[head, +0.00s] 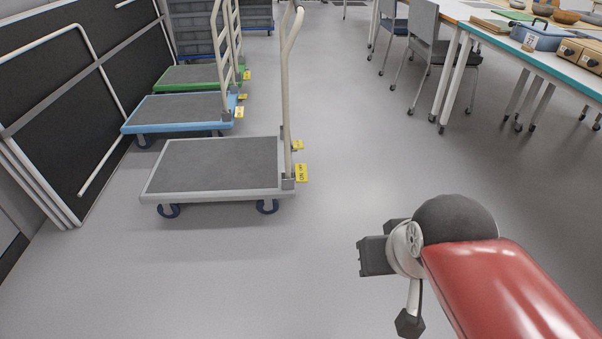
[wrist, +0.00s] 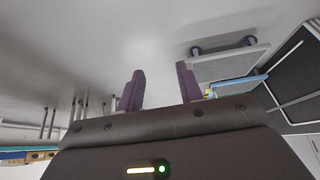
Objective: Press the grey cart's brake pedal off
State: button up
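The grey cart (head: 213,165) stands on the floor left of centre in the head view, with a grey deck, pale frame, blue casters and an upright cream handle at its right end. A yellow lettered pedal (head: 301,173) sticks out at its right end, near the front corner. A smaller yellow piece (head: 298,144) shows behind it. The tilt of the pedal is too small to tell. In the wrist view the cart (wrist: 228,64) appears upside down at upper right. My gripper (wrist: 160,88) has two purple fingers, apart and empty, well away from the cart.
A blue cart (head: 180,110) and a green cart (head: 187,76) stand behind the grey one, with dark panels (head: 70,100) on the left. Tables with a teal edge (head: 540,62) and chairs (head: 428,50) are at the right. The floor between is clear.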

aim_at(300, 174)
jog(key=i+j, duration=0.1)
jog(key=i, duration=0.6)
jog(key=i+j, duration=0.1)
jog(key=i, duration=0.55)
jog(key=i+j, duration=0.1)
jog(key=i, duration=0.6)
